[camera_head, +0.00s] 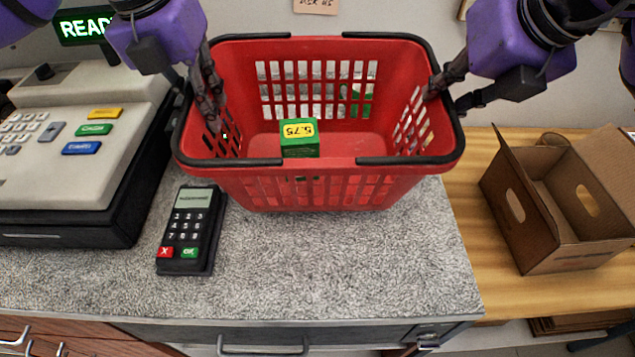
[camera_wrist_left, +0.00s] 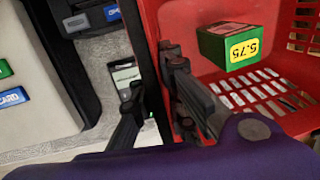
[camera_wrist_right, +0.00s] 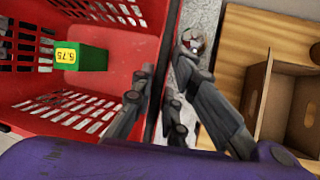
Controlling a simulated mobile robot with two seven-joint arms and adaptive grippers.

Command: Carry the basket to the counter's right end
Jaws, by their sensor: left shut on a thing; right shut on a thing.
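The red basket (camera_head: 320,180) with black rim trim is on or just above the grey speckled counter (camera_head: 330,265); I cannot tell if its base touches. A green box (camera_head: 300,147) with a yellow 5.75 label is inside it. My left gripper (camera_head: 212,105) is shut on the basket's left wall, one finger inside and one outside, as the left wrist view (camera_wrist_left: 165,90) shows. My right gripper (camera_head: 440,95) is shut on the right wall in the same way, seen also in the right wrist view (camera_wrist_right: 160,105). The counter's right end is beside the basket's right side.
A cash register (camera_head: 70,150) stands at the left. A card terminal (camera_head: 190,230) lies in front of the basket's left corner. An open cardboard box (camera_head: 560,215) sits on a wooden surface (camera_head: 470,215) at the right. The counter's front right is clear.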

